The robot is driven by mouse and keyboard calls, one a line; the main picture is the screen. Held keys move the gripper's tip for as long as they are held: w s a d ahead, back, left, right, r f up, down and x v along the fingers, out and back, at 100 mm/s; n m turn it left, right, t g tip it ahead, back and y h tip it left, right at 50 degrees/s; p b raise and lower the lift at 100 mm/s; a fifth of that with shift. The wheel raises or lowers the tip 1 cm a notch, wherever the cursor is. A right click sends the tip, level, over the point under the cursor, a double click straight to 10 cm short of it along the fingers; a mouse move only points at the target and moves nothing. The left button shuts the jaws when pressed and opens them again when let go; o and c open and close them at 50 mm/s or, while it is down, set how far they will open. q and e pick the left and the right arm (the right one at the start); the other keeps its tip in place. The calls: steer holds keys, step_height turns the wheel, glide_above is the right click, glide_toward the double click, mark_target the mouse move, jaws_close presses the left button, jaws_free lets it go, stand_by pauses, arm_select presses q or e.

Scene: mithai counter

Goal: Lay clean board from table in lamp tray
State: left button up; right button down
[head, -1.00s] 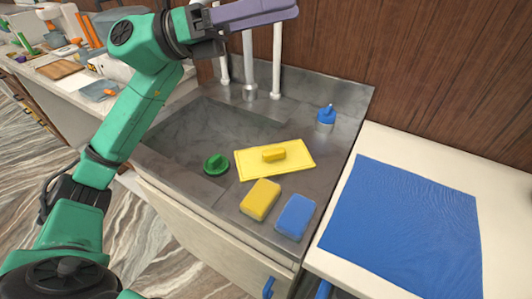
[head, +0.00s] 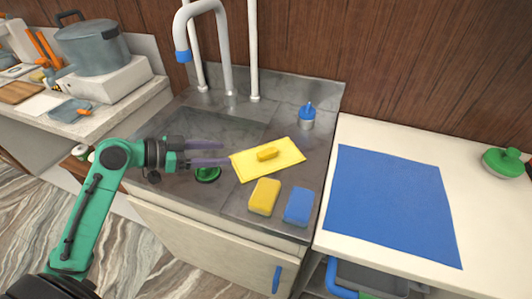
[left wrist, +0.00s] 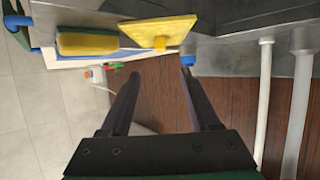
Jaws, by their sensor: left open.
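My left gripper (head: 222,153) is open and empty, its purple fingers above the sink area, left of a yellow flat piece with a raised yellow block (head: 250,170). That flat piece also shows in the left wrist view (left wrist: 145,30), apart from the fingers (left wrist: 160,75). A brown wooden board (head: 16,93) lies on the far-left counter; I cannot tell whether it is the clean board. I cannot pick out a lamp tray. My right gripper is out of view.
A green knobbed piece (head: 207,175) lies beneath my fingers. A yellow sponge (head: 264,196) and blue sponge (head: 299,206) lie near the front edge. The faucet (head: 226,60) rises behind. A blue mat (head: 385,205) covers the right counter; a grey bin (head: 370,277) sits below.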

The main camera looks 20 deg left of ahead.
mark_target(267, 151)
arm_select(q)
steer(key=p+x, duration=0.2)
steer(key=x, duration=0.4)
steer(key=p+x, duration=0.2)
steer(key=x, duration=0.5)
steer(key=shift+d+r, duration=0.1)
steer(key=shift+r, duration=0.15)
steer(key=shift+w+d+f, duration=0.15)
steer(key=shift+w+f, duration=0.05)
steer(key=shift+f, duration=0.05)
jaws_close()
